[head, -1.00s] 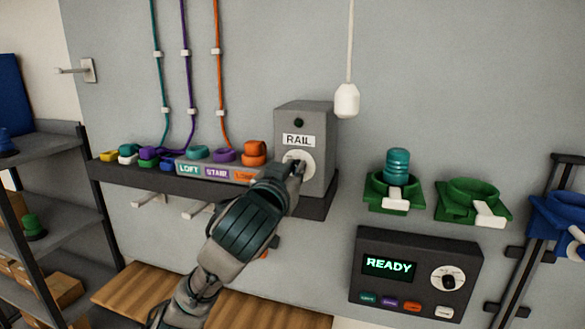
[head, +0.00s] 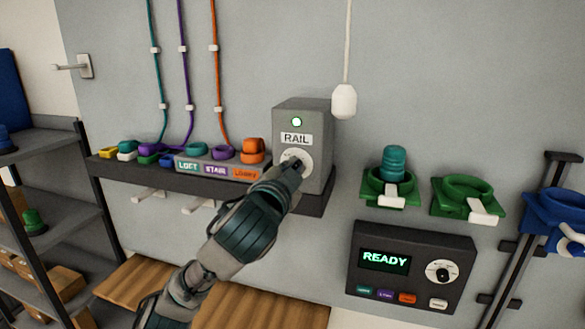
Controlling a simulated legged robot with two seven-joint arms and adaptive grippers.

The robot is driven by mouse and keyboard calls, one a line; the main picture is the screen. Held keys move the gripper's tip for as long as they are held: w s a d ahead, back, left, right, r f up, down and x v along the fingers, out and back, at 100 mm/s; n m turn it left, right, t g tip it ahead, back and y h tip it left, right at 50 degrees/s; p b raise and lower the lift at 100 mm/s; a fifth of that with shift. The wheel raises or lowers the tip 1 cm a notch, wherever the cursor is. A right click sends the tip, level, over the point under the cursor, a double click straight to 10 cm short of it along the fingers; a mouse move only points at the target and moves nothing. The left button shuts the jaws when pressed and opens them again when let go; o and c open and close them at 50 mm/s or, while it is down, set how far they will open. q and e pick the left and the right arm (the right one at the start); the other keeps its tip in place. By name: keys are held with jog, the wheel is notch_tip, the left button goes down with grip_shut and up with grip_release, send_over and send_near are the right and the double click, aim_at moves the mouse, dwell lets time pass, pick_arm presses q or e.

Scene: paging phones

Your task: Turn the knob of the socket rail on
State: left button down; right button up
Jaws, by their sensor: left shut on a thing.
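The grey socket rail box (head: 313,118) stands on the dark shelf, with a "RAIL" label on its front. Its round indicator lamp (head: 297,122) above the label is lit pale green. The white dial of the rail knob (head: 303,155) is on the box's front, partly hidden by my gripper. My left gripper (head: 295,167) reaches up from below and is shut on the knob. My right gripper is not in view.
The socket rail (head: 215,170) with LOFT, STAIR and LOBBY labels sits left of the box. A white pull (head: 344,101) hangs on a cord at the right. A console (head: 412,266) reading READY and green holders (head: 462,196) are further right.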

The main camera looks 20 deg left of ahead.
pick_arm(q)
jog(key=shift+w+f, duration=0.15)
jog(key=shift+f, duration=0.25)
jog(key=c, duration=1.3)
grip_release()
jog(key=shift+o, duration=0.5)
jog(key=shift+r, duration=0.15)
jog(key=s, duration=1.1)
jog(key=shift+s+a, duration=0.25)
jog(key=shift+s, duration=0.1)
